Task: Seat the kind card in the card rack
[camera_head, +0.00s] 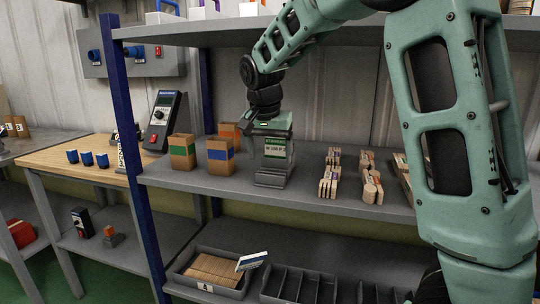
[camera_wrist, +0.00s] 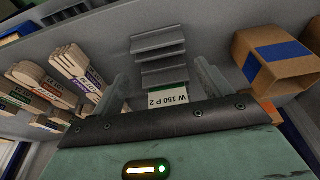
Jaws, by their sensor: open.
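The kind card (camera_head: 276,148), white with a green band and black print, stands upright at the grey card rack (camera_head: 272,179) on the middle shelf. In the wrist view the card (camera_wrist: 169,98) shows its printed face beyond my palm, and the stepped rack (camera_wrist: 160,60) lies past it. My gripper (camera_head: 270,128) is above the rack, pointing down. Its two fingers (camera_wrist: 163,78) are spread apart, one on each side of the card, with visible gaps. The card's lower edge is hard to make out, so I cannot tell how deep it sits in a slot.
Cardboard boxes with green and blue bands (camera_head: 221,157) stand left of the rack. Bundles of wooden sticks (camera_head: 330,176) lie to its right. A bin (camera_head: 206,284) below holds brown pieces and another white-and-blue card (camera_head: 252,261). A blue post (camera_head: 127,120) rises at the left.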

